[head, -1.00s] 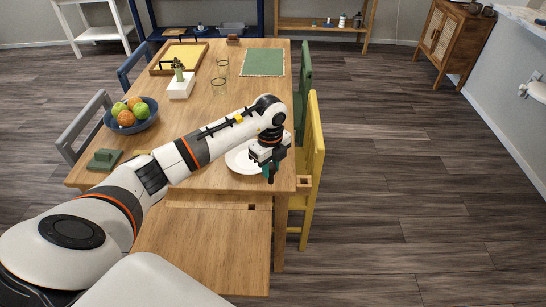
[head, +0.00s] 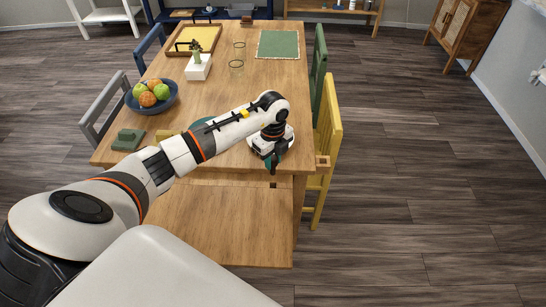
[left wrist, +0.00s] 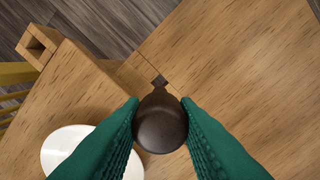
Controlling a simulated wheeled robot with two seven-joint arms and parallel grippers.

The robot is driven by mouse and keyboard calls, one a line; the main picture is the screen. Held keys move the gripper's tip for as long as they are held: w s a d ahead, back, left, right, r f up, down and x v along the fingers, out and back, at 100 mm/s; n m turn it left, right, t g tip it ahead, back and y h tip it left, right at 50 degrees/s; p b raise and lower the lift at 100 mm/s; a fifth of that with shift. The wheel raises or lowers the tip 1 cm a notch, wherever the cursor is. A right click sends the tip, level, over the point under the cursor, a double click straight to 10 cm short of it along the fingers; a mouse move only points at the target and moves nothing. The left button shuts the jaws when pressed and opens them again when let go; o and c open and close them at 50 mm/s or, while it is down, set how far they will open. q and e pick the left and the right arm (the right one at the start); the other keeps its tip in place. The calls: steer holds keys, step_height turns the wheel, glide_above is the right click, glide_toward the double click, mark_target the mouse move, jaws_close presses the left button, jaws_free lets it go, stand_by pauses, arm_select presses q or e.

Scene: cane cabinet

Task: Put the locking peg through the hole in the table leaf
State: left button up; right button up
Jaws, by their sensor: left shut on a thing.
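My left gripper (head: 274,166) hangs over the near right corner of the table, beside the seam with the table leaf (head: 220,225). In the left wrist view its two green fingers (left wrist: 160,128) are shut on the dark brown locking peg (left wrist: 160,125), whose rounded head faces the camera. A small dark square spot, apparently the hole (head: 272,184), lies just nearer than the fingertips in the head view. In the left wrist view a dark square shows at the peg's upper edge; I cannot tell whether it is the hole or the peg's shaft. My right gripper is out of view.
A white plate (left wrist: 62,150) lies close to the gripper. A square-holed wooden block (left wrist: 38,44) sticks out at the table's right side, by the yellow chair (head: 328,130).

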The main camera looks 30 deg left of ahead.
mark_target(273, 169)
arm_select(q)
steer(key=shift+f, duration=0.6)
steer(key=shift+f+b, duration=0.85)
steer(key=shift+f, duration=0.05)
steer(key=shift+f+b, duration=0.45)
steer(key=shift+f, duration=0.5)
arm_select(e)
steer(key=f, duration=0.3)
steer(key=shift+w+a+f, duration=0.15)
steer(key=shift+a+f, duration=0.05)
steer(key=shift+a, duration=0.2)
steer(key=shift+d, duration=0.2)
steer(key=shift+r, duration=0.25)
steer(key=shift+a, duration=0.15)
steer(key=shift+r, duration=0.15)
